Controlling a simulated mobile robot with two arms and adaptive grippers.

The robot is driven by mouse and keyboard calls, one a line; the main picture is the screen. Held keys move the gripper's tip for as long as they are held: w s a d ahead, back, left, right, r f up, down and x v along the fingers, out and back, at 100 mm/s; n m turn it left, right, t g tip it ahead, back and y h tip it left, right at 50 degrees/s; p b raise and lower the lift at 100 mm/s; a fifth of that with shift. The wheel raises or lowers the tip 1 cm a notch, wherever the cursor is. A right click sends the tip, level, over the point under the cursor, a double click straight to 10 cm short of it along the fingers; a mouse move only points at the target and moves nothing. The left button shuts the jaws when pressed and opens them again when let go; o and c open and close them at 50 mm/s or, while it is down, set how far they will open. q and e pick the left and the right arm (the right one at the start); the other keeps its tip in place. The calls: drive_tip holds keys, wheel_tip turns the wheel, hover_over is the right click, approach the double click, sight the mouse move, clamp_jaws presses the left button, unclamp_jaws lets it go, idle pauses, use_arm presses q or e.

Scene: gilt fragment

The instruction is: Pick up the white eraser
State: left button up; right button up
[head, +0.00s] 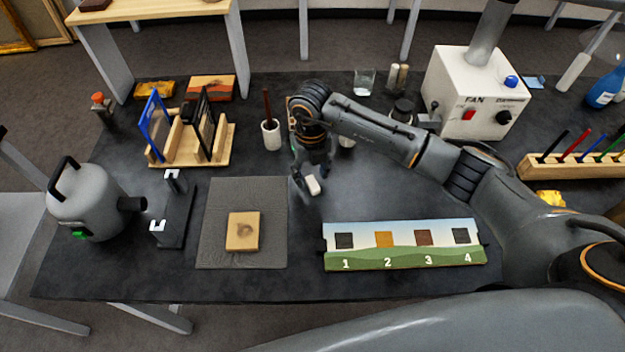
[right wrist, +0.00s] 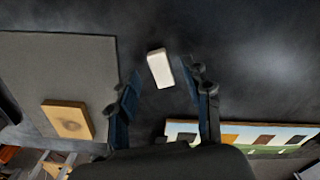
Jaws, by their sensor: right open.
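The white eraser (head: 313,185) lies on the dark table, to the right of the grey mat. My right gripper (head: 311,181) is open above it in the head view, with its fingers pointing down. In the right wrist view the eraser (right wrist: 160,68) shows between and just beyond the tips of the open fingers (right wrist: 160,88). I cannot tell how far above the table the fingertips are. Nothing is held. My left gripper is not in view.
A grey mat (head: 215,208) bearing a tan block (head: 243,231) lies left of the eraser. A numbered panel (head: 405,260) lies to the lower right. A white cup with a brush (head: 271,134) stands behind. A fan box (head: 470,95) stands at the back right.

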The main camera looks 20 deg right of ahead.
drive_tip(key=shift+f, duration=0.95)
drive_tip(key=shift+c, duration=0.2)
clamp_jaws()
drive_tip(key=shift+r+b, duration=0.4)
drive_tip(key=shift+r, duration=0.15)
drive_tip(key=shift+w+r+b, duration=0.1)
drive_tip(key=shift+r+b, duration=0.4)
drive_tip(key=shift+r, duration=0.2)
drive_tip(key=s+a+r+b, duration=0.3)
drive_tip(key=s+a+r, duration=0.4)
drive_tip(key=s+r, duration=0.3)
drive_tip(key=shift+s+a+r, duration=0.2)
drive_tip(key=shift+s+r, duration=0.1)
drive_tip(key=shift+s, duration=0.75)
